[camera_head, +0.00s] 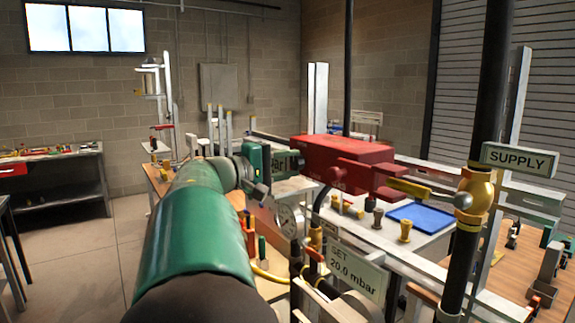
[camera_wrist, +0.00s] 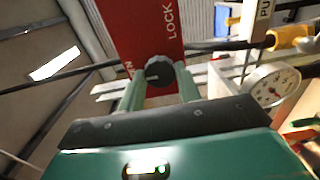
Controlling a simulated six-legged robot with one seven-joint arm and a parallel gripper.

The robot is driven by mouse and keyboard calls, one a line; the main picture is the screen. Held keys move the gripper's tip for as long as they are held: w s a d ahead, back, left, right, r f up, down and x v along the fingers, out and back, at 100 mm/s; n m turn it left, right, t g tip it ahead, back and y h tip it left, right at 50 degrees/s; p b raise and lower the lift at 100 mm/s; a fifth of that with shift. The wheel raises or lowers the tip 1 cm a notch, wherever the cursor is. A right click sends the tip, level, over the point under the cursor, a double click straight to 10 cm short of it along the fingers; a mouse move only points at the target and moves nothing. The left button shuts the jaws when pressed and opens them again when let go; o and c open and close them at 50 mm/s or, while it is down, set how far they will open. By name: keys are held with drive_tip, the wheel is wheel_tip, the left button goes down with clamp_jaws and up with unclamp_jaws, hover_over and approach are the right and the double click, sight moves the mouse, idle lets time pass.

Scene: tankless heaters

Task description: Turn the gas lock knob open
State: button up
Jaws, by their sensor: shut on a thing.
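The gas lock knob (camera_wrist: 159,71) is a round black knob with a pale mark on the front of a red panel (camera_wrist: 143,30). White lettering on the panel reads "LOCK", with part of another word at its lower left. My gripper (camera_wrist: 160,79) has its two green fingers on either side of the knob and is shut on it. In the head view the red lock housing (camera_head: 345,153) is at the centre right, with my green arm reaching toward its left side. The knob is hidden there by my arm's end.
A brass valve (camera_head: 476,189) with a yellow handle (camera_head: 410,188) sits on the black pipe under a SUPPLY sign (camera_head: 519,160). A round gauge (camera_head: 289,221) and a "SET 20.0 mbar" sign (camera_head: 355,272) are below the housing. A blue tray (camera_head: 420,217) lies behind.

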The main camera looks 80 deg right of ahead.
drive_tip(key=o, duration=1)
drive_tip(key=shift+c, duration=0.2)
drive_tip(key=shift+w+a, duration=0.1)
drive_tip(key=shift+w, duration=0.05)
drive_tip(key=v, duration=1.3)
drive_tip(key=shift+w+a, duration=0.2)
drive_tip(key=shift+a, duration=0.05)
drive_tip(key=shift+f, duration=0.1)
drive_tip(key=w+a+f+n+t+y, duration=0.4)
drive_tip(key=a+f+t, duration=0.3)
drive_tip(key=a+f, duration=0.55)
drive_tip(key=w+a+f+n+t+y, duration=0.35)
drive_tip(key=a+f+t, duration=0.5)
drive_tip(key=a, duration=0.65)
drive_tip(key=a+f+t+y, duration=0.1)
drive_tip(key=a+f+y, duration=0.2)
drive_tip(key=a, duration=0.4)
drive_tip(key=a+f+t+y, duration=0.1)
drive_tip(key=a+f+y, duration=0.2)
drive_tip(key=a, duration=0.5)
drive_tip(key=shift+s+f+n, duration=0.15)
drive_tip(key=shift+f+n, duration=0.05)
drive_tip(key=shift+n, duration=0.15)
